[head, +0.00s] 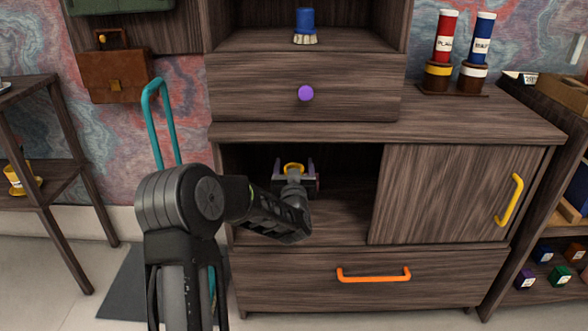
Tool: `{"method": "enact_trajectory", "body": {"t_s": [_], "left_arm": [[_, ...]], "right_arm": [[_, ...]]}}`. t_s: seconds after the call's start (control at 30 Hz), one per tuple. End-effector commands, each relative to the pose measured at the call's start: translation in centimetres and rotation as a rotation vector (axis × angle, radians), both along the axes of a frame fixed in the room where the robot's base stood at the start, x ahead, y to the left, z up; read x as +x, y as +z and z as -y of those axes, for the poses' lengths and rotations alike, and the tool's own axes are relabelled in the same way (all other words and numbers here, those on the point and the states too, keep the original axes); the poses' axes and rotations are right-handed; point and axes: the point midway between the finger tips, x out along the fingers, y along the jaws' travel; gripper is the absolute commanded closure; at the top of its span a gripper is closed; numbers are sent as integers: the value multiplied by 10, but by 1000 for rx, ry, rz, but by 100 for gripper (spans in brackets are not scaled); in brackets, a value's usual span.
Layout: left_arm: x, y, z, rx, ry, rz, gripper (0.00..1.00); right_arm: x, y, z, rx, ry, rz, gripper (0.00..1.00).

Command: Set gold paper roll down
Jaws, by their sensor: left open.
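The gold paper roll (292,165) shows as a small yellow ring inside the open compartment of the wooden cabinet (300,132). My left arm reaches into this compartment from the left. My left gripper (295,168) is open, with its two fingers apart to either side of the roll. The gripper hides the roll's lower part, so I cannot tell whether the roll touches the shelf floor or a finger. My right gripper is not in view.
A sliding door (445,195) with a yellow handle covers the compartment's right side. An orange-handled drawer (300,278) is below, and a purple-knobbed drawer (250,85) is above. Bare shelf floor (340,222) lies right of my gripper. A teal bar (165,120) stands behind my arm.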

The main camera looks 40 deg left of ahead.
Motion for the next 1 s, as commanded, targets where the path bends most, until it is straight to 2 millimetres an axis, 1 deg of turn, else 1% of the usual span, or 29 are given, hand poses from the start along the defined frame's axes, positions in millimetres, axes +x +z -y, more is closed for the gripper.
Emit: {"method": "enact_trajectory", "body": {"t_s": [0.1, 0.27, 0.6, 0.7, 0.83, 1.0], "left_arm": [[0, 6, 0, 0, 0, 0, 30], [-15, 5, 13, 0, -2, -1, 30], [-71, 5, 54, 0, -2, -1, 30], [-83, 4, 64, 0, -1, -2, 30], [-93, 4, 71, 1, 0, -1, 30], [-96, 3, 73, 1, 1, 1, 30]], "right_arm": [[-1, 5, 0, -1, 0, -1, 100], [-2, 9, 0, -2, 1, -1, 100], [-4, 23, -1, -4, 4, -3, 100], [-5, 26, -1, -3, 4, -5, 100], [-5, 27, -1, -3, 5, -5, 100], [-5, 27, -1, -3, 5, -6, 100]]}}
